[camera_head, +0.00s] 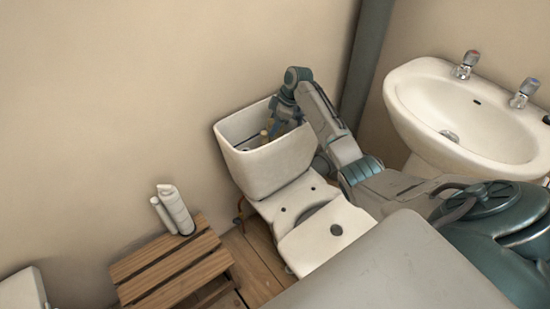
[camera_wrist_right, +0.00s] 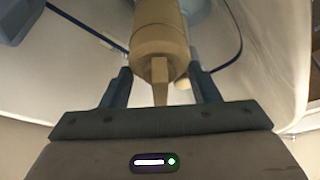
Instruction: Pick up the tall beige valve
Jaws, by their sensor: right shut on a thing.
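The tall beige valve (camera_wrist_right: 157,42) stands inside the open toilet cistern (camera_head: 275,172). In the right wrist view it lies between the fingers of my right gripper (camera_wrist_right: 160,88), its narrow beige part pointing toward the palm. In the head view my right gripper (camera_head: 273,130) reaches down into the cistern, and a small beige piece (camera_head: 264,137) shows beside it, probably part of the valve. My right gripper is shut on the valve. The valve's lower end is hidden. My left gripper is in neither view.
The cistern walls surround my right gripper closely. A blue hose (camera_wrist_right: 82,25) runs inside. White cylindrical parts (camera_head: 173,210) stand on a wooden slatted stool (camera_head: 172,262) at the left. A washbasin (camera_head: 465,115) and a dark vertical pipe (camera_head: 366,60) are at the right.

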